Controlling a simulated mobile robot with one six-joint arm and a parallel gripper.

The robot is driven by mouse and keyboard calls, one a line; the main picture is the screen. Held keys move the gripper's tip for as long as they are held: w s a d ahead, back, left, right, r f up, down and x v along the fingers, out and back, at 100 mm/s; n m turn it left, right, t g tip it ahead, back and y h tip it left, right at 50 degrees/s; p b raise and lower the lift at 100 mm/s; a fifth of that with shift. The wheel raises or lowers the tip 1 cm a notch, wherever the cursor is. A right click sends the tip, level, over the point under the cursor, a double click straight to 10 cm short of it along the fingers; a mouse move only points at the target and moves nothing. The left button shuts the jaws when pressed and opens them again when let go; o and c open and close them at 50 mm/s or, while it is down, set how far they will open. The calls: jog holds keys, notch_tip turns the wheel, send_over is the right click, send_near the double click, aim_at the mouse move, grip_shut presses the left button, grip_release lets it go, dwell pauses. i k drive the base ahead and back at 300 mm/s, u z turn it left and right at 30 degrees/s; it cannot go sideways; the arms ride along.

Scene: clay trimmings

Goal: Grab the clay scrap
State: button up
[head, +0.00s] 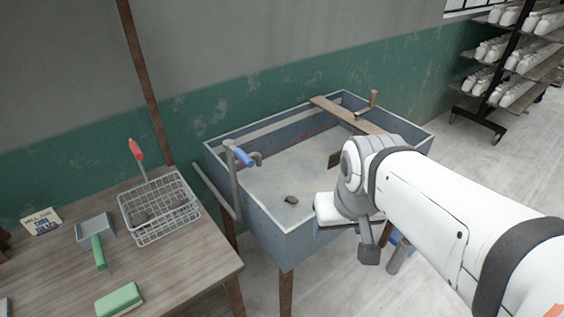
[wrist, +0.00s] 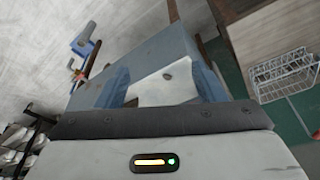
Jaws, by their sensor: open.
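A small dark brown clay scrap (head: 291,199) lies on the pale floor of a blue-grey basin (head: 277,236), near its front wall. In the wrist view the scrap (wrist: 167,76) is a small dark spot on the pale floor, seen between my fingers. My gripper (wrist: 162,82) is open and empty, its two blue fingers apart. In the head view my arm and wrist hang over the basin's right front part, to the right of the scrap and apart from it. The fingers are mostly hidden there.
A wooden board (head: 347,116) lies across the basin's back right. A blue-handled tap (head: 243,157) stands at its left rim. A wire basket (head: 160,237) with dark lumps, a grey tray (head: 94,229) and a green sponge (head: 119,299) sit on the table at left.

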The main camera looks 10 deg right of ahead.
aim_at(291, 200)
jog(key=u, duration=2.7)
jog(key=k, duration=1.75)
jog(key=z, duration=1.65)
jog(key=i, duration=1.45)
